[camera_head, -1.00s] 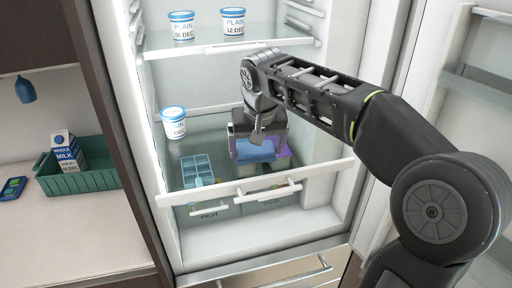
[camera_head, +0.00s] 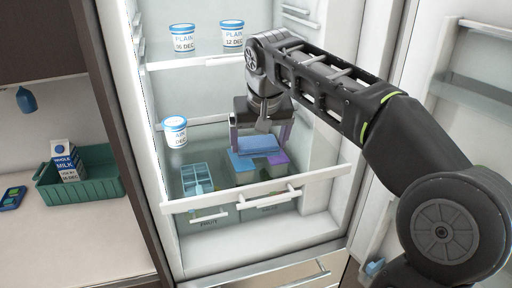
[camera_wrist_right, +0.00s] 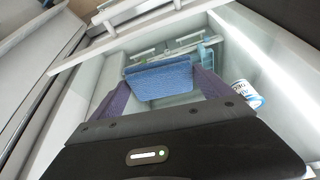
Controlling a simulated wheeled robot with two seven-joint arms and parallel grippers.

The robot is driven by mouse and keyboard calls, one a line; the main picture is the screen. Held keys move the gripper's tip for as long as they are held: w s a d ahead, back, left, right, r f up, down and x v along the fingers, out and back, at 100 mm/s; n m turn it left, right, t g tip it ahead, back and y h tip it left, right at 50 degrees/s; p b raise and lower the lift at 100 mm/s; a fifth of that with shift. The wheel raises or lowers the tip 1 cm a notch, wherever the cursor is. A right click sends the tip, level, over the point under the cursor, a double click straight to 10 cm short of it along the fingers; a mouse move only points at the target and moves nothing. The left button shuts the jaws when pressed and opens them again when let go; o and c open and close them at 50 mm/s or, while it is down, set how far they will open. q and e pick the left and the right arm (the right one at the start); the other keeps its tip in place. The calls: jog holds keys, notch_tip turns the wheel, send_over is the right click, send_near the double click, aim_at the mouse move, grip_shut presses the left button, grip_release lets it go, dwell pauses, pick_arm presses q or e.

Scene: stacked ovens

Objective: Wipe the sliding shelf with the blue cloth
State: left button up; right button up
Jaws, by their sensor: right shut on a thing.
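The blue cloth (camera_head: 258,145) is a folded pad between the fingers of my right gripper (camera_head: 260,136), inside the fridge. In the right wrist view the cloth (camera_wrist_right: 160,78) spans the gap between the two purple fingers (camera_wrist_right: 158,90). The sliding shelf has a white front rim with a handle (camera_head: 325,178) and a glass surface. My right gripper is over the back right part of this glass. I cannot tell whether the cloth touches the glass. Blue and purple patches show just below it. My left gripper is not in view.
A white tub (camera_head: 175,132) stands at the left of the sliding shelf. A blue compartment tray (camera_head: 195,178) shows at the front left, seemingly below the glass. Two tubs (camera_head: 182,38) (camera_head: 232,33) stand on the upper shelf (camera_head: 200,60). A green crate (camera_head: 100,185) with a milk carton (camera_head: 68,162) is outside left.

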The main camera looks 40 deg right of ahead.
jog(key=shift+r, duration=0.9)
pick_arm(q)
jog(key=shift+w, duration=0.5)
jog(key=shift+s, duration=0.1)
